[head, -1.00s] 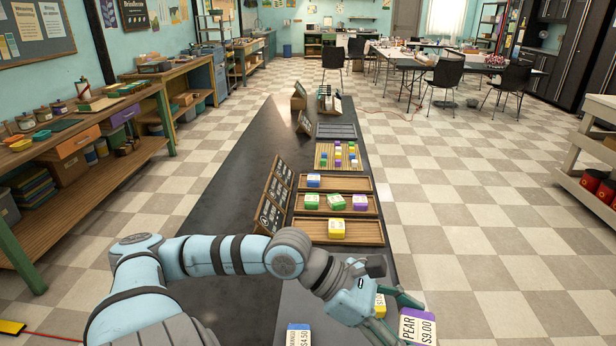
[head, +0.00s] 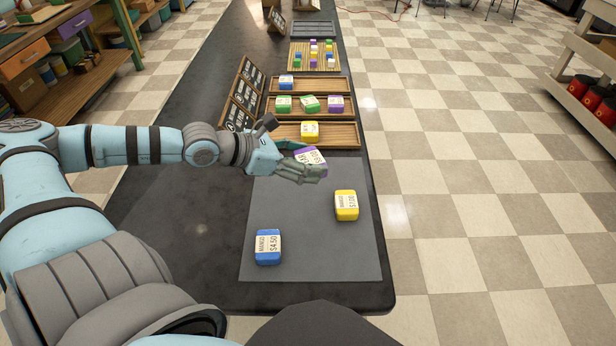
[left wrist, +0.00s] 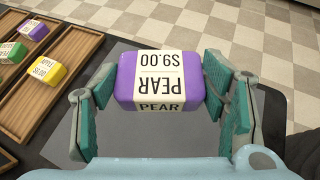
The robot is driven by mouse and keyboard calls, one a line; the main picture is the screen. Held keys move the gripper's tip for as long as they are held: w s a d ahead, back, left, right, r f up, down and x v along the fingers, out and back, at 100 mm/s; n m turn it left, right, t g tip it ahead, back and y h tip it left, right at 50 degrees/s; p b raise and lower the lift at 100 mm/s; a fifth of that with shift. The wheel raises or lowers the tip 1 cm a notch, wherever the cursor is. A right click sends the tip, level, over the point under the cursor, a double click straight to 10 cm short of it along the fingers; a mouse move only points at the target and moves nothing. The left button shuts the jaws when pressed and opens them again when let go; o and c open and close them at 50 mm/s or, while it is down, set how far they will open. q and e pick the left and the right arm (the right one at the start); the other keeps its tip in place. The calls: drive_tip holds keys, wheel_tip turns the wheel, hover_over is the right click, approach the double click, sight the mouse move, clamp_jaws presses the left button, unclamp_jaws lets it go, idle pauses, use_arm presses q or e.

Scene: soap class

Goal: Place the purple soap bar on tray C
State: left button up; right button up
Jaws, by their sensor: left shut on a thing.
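My left gripper (head: 299,170) is shut on the purple soap bar (head: 310,156), whose label reads PEAR $9.00. In the left wrist view the purple soap bar (left wrist: 158,82) sits between the two fingers. The gripper is over the far edge of the grey mat (head: 300,225), close to the nearest wooden tray (head: 346,136), which holds a yellow soap. The middle tray (head: 345,112) holds two green soaps and a purple one. The far tray (head: 330,87) holds a blue soap. I cannot read which tray is C. My right gripper is not in view.
A yellow soap (head: 346,205) and a blue soap (head: 267,247) lie on the grey mat. Dark sign boards (head: 243,95) stand left of the trays. A board of small coloured cubes (head: 315,56) lies beyond. The table's left part is clear.

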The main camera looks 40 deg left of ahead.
use_arm(q)
drive_tip(key=b, duration=0.7)
hover_over(306, 211)
wheel_tip(306, 211, down, 10)
drive_tip(key=shift+f, duration=0.1)
wheel_tip(306, 211, down, 5)
drive_tip(key=b, duration=0.2)
drive_tip(key=shift+b, duration=0.3)
drive_tip(key=o, duration=1)
drive_tip(key=shift+o, duration=1.1)
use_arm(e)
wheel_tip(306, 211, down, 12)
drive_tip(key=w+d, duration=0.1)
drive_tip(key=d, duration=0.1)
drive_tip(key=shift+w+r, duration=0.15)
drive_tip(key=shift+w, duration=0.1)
